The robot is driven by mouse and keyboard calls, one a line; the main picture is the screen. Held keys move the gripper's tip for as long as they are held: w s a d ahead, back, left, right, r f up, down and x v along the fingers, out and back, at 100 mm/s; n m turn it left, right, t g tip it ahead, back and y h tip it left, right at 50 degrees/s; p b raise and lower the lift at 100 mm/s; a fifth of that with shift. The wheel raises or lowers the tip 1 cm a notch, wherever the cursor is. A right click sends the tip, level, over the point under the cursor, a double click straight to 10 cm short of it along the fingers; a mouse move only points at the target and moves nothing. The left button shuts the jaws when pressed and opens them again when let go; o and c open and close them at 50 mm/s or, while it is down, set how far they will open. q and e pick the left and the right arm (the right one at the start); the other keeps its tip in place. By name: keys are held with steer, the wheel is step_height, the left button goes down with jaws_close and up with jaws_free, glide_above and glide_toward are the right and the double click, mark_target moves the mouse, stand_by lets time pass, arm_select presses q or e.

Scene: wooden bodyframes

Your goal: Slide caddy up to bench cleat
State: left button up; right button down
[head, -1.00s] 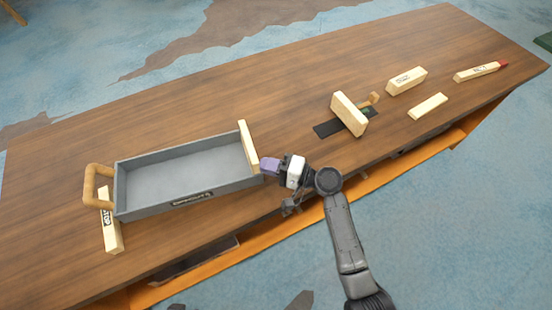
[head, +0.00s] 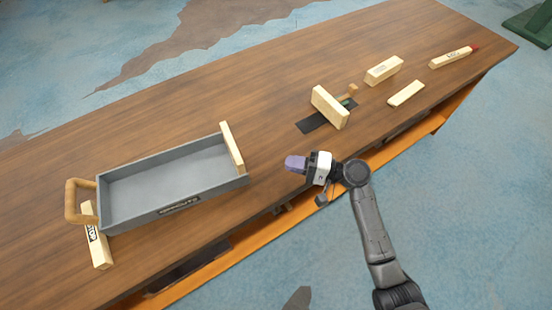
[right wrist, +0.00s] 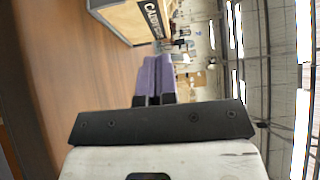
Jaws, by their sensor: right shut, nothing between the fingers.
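The caddy is a long grey open tray (head: 165,207) on the bench, at left in the head view. It has a wooden loop handle (head: 72,203) at its left end and an upright wooden board (head: 232,147) at its right end. The cleat, a pale wooden block with dark lettering (head: 97,240), lies at the caddy's left end, partly under the handle; contact there is hard to tell. My right gripper (head: 290,163), with purple fingertips, is shut and empty, apart from the caddy's right end. The right wrist view shows these fingers (right wrist: 154,80) and the caddy's label (right wrist: 151,18). My left gripper is out of view.
On the bench (head: 200,115), further right, a wooden block (head: 330,107) stands by a dark mat (head: 312,123). Beyond lie two pale blocks (head: 384,70) (head: 406,93) and a red-tipped stick (head: 452,57). Bare wood separates the caddy from the mat.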

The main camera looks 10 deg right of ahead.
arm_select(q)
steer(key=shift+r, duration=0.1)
arm_select(e)
steer(key=shift+v, duration=1.2)
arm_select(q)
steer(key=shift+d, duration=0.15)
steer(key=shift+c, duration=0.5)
